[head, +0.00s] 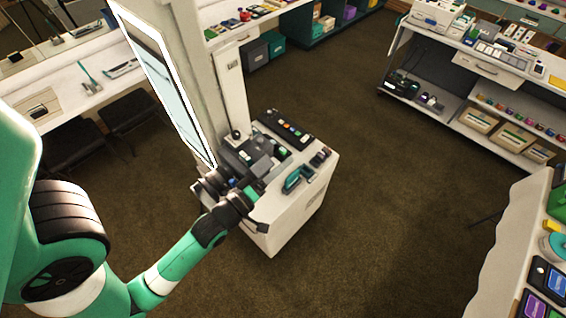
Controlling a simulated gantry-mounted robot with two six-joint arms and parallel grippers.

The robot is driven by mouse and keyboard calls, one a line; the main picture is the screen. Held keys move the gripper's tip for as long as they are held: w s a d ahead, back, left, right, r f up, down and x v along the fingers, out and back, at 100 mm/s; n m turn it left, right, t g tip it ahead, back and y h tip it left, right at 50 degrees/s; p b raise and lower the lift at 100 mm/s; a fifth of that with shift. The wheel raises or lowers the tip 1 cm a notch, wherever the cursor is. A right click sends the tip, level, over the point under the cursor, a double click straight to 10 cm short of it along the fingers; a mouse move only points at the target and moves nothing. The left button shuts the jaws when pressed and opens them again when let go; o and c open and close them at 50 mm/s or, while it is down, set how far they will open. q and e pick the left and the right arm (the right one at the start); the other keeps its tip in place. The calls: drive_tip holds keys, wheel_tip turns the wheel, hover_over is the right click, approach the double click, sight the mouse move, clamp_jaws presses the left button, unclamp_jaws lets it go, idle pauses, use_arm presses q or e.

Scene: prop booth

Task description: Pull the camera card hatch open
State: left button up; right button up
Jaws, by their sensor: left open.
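A white cabinet (300,217) with a tall pale column and a bright-edged panel (172,88) stands at the picture's middle. The camera card hatch cannot be made out for certain; my gripper and wrist cover part of the cabinet top and the column's foot. My left gripper (232,183) is open at the near left edge of the cabinet top, beside the foot of the lit panel. I cannot tell whether it touches anything. My right gripper is not in view.
The cabinet top holds a black strip with coloured buttons (284,128), a teal handled item (297,178) and small dark items. A white counter (85,88) runs along the left. Shelves (475,100) stand at right, and a cloth-covered table (518,235) lower right. Brown carpet between is clear.

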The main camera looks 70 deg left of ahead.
use_arm(q)
drive_tip(key=shift+s, duration=0.1)
clamp_jaws()
idle(1.2)
